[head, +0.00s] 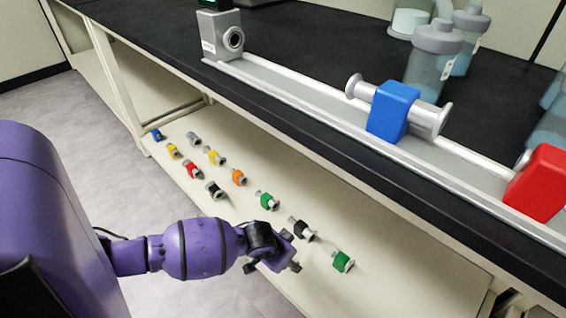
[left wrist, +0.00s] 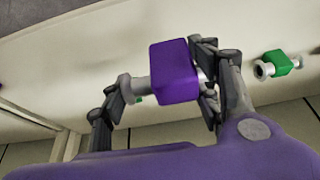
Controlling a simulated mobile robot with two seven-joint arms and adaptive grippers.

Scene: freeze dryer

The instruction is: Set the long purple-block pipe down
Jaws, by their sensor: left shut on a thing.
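The purple-block pipe (left wrist: 174,75) shows in the left wrist view, a grey flanged pipe through a purple block. My left gripper (head: 278,251) is shut on it, with a finger on either side in the left wrist view (left wrist: 160,86). In the head view the gripper is over the lower white shelf (head: 228,220), and it mostly hides the held pipe. I cannot tell whether the pipe touches the shelf. My right gripper is not in view.
Several small pipes with coloured blocks stand on the shelf, including a black one (head: 302,229) and a green one (head: 343,262) close to my gripper. Above is the black bench top (head: 150,30) with a rail holding a blue-block pipe (head: 391,112) and a red block (head: 540,184).

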